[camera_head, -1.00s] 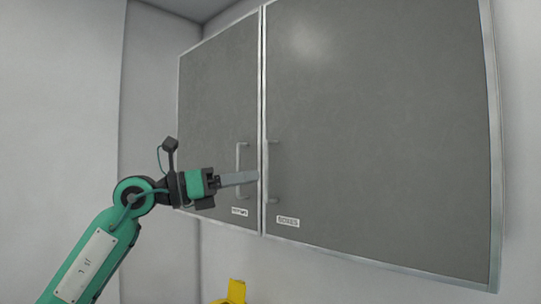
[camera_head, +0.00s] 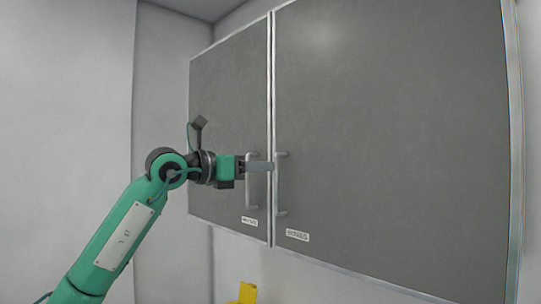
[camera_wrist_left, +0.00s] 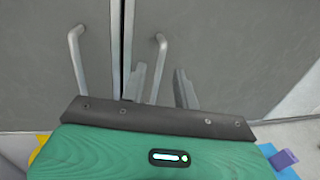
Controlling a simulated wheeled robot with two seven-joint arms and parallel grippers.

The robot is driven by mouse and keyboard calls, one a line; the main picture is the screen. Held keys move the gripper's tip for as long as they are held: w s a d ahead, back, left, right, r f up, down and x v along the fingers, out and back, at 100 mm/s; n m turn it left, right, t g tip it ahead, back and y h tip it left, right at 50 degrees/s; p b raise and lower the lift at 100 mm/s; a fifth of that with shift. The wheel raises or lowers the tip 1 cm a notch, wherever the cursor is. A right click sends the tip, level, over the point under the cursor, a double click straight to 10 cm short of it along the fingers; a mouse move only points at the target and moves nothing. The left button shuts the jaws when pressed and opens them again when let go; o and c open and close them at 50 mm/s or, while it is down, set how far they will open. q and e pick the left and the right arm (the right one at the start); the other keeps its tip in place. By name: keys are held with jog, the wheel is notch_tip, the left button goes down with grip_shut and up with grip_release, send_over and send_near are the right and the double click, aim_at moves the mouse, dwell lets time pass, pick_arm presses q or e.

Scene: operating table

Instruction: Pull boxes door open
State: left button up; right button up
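The boxes door (camera_head: 400,130) is the right, larger grey door of a wall cabinet and is shut. Its label (camera_head: 297,235) sits at its lower left, blurred now. Its vertical bar handle (camera_head: 279,195) is near the door's left edge. My left gripper (camera_head: 268,166) is raised in front of the handles. In the left wrist view my left gripper (camera_wrist_left: 160,88) has its fingers apart, with the right door's handle (camera_wrist_left: 160,45) seen between them. I cannot tell whether they touch it. My right gripper is in no view.
The left cabinet door (camera_head: 230,100) is also shut, with its own handle (camera_head: 250,190) close beside, partly behind my gripper. A yellow thing (camera_head: 247,293) is below the cabinet. A blue thing (camera_wrist_left: 284,158) shows low in the wrist view.

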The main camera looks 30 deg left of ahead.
pick_arm(q)
jog(key=p+x, duration=0.1)
jog(key=x, duration=0.2)
jog(key=shift+w+d, duration=0.1)
jog(key=shift+w, duration=0.1)
grip_shut()
